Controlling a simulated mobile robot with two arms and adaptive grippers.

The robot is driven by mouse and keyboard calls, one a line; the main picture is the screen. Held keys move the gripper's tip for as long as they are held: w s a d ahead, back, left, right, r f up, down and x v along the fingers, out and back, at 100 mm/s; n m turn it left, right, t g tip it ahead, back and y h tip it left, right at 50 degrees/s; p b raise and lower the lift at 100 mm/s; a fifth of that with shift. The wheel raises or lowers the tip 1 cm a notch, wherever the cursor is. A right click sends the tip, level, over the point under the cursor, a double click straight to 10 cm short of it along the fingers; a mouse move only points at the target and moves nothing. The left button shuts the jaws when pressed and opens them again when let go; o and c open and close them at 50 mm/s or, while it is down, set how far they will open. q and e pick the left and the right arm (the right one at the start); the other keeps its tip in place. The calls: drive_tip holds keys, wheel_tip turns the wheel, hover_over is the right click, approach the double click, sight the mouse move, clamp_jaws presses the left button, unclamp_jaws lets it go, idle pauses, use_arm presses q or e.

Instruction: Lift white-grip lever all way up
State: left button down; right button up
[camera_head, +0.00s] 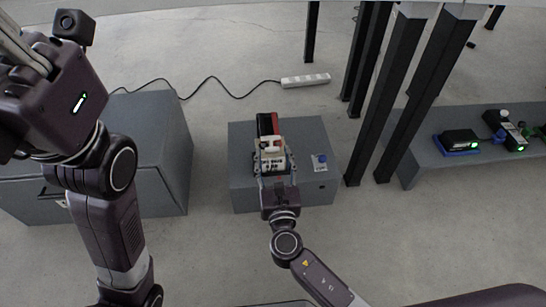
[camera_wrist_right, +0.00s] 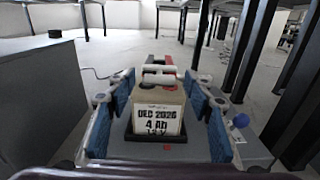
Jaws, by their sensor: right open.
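A beige block with a white grip (camera_head: 271,143) stands on a grey box (camera_head: 315,185) at the middle of the head view. In the right wrist view the white grip (camera_wrist_right: 159,79) tops the beige block, whose label (camera_wrist_right: 157,120) faces me. My right gripper (camera_head: 273,160) is open, with its blue-padded fingers on either side of the block; it also shows in the right wrist view (camera_wrist_right: 161,90). A red and black part (camera_head: 267,125) is just beyond the grip. My left gripper (camera_head: 22,52) is raised at the upper left, its opening unclear.
A larger grey cabinet (camera_head: 160,135) stands to the left. Dark table legs (camera_head: 398,85) rise at the right, near the box. A white power strip (camera_head: 305,80) with a black cable lies behind. A low grey bench (camera_head: 430,165) with small devices is at the far right.

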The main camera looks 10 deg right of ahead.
drive_tip(key=shift+w, duration=0.5)
drive_tip(key=shift+c, duration=0.7)
clamp_jaws()
